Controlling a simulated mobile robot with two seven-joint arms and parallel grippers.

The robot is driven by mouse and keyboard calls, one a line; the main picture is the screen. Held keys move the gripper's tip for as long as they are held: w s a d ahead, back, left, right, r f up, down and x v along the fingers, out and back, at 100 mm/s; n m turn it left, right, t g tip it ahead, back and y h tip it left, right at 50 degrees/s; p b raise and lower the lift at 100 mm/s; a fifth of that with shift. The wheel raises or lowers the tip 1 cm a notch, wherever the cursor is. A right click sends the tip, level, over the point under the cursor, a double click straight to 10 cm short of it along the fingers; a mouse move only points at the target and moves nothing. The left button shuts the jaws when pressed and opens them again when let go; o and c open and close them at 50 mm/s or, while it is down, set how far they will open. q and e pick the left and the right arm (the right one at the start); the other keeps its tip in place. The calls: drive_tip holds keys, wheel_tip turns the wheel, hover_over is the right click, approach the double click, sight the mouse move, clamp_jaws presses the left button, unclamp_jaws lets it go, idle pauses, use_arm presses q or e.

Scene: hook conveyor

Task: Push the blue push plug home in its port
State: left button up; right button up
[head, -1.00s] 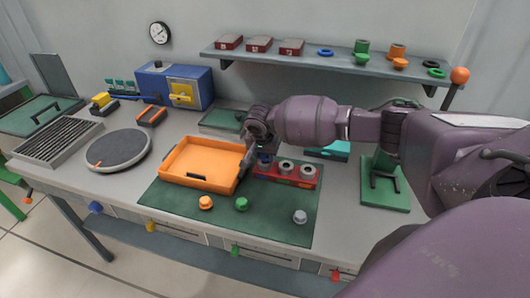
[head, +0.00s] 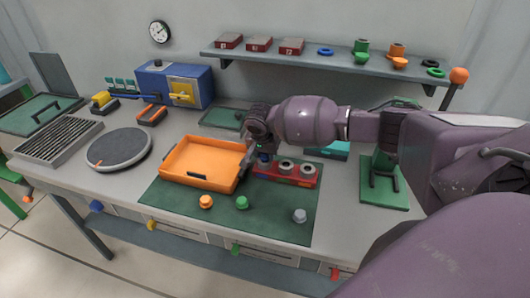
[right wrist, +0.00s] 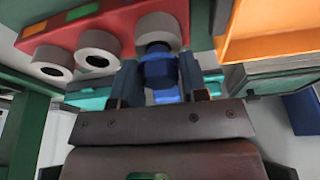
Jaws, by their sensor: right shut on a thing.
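My right gripper (right wrist: 158,85) is shut on the blue push plug (right wrist: 160,72), one finger on each side of it. The plug's front end is at the opening of a grey ring-shaped port (right wrist: 157,30) on the red block (right wrist: 100,18). A short dark blue neck shows between plug body and ring; I cannot tell how deep it sits. In the head view the right gripper (head: 251,152) is at the left end of the red block (head: 306,183), and the plug (head: 264,157) is partly hidden by it. My left gripper is not in view.
Two more grey ports (head: 286,165) on the block are empty. An orange tray (head: 186,178) stands close left of the gripper. Orange, green and grey plugs (head: 242,202) stand on the green mat (head: 265,226) in front. A shelf (head: 320,64) hangs behind.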

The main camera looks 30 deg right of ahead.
drive_tip(key=shift+f, duration=0.4)
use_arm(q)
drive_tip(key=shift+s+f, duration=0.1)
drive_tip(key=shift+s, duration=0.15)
use_arm(e)
drive_tip(key=o, duration=1)
drive_tip(key=v, duration=0.3)
drive_tip(key=shift+r, duration=0.2)
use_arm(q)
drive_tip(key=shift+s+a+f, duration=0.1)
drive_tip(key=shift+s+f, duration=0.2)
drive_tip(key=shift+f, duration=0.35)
use_arm(e)
drive_tip(key=v, duration=0.7)
drive_tip(key=shift+r, duration=0.25)
